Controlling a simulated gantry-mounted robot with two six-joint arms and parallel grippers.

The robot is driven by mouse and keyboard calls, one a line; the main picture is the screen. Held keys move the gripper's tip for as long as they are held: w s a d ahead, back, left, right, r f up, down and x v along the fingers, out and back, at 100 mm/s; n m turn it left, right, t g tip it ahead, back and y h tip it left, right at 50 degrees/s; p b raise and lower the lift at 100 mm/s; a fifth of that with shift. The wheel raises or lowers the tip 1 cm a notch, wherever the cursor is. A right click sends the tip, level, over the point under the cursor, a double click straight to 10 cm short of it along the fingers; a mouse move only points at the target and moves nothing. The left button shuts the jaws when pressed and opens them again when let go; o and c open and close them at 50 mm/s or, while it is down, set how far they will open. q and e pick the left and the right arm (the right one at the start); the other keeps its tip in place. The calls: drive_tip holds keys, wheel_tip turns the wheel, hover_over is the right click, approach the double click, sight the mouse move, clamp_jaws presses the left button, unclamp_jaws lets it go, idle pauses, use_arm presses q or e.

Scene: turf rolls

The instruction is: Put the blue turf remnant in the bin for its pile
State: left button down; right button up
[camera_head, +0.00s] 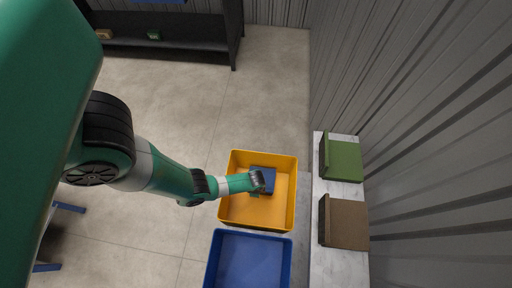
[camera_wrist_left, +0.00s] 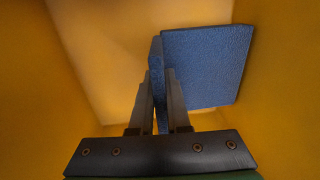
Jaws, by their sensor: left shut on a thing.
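The blue turf remnant (camera_head: 267,175) is inside the yellow bin (camera_head: 291,213), seen from above in the head view. My left gripper (camera_head: 257,183) reaches into that bin from the left and is shut on the remnant. In the left wrist view my left gripper (camera_wrist_left: 157,85) pinches a narrow upright part of the remnant (camera_wrist_left: 207,65), while its broad blue face spreads to the right. Yellow walls (camera_wrist_left: 285,110) surround it. Whether the remnant touches the bin floor I cannot tell. My right gripper is out of view.
A blue bin (camera_head: 250,262) stands in front of the yellow one. On a pale ledge (camera_head: 325,277) to the right are a green-topped block (camera_head: 345,160) and a brown-topped block (camera_head: 347,225), beside a ribbed wall. A dark shelf (camera_head: 180,42) stands at the back.

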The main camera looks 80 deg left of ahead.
use_arm(q)
wheel_tip(320, 180, down, 4)
drive_tip(key=b, duration=0.4)
drive_tip(key=shift+f, duration=0.2)
drive_tip(key=shift+r, duration=0.2)
drive_tip(key=shift+f, duration=0.2)
drive_tip(key=c, duration=0.9)
unclamp_jaws()
drive_tip(key=shift+r, duration=0.1)
wheel_tip(320, 180, up, 12)
drive_tip(key=d+p, duration=0.1)
drive_tip(key=p, duration=1.1)
drive_tip(key=shift+s, duration=0.1)
drive_tip(key=shift+r, duration=0.15)
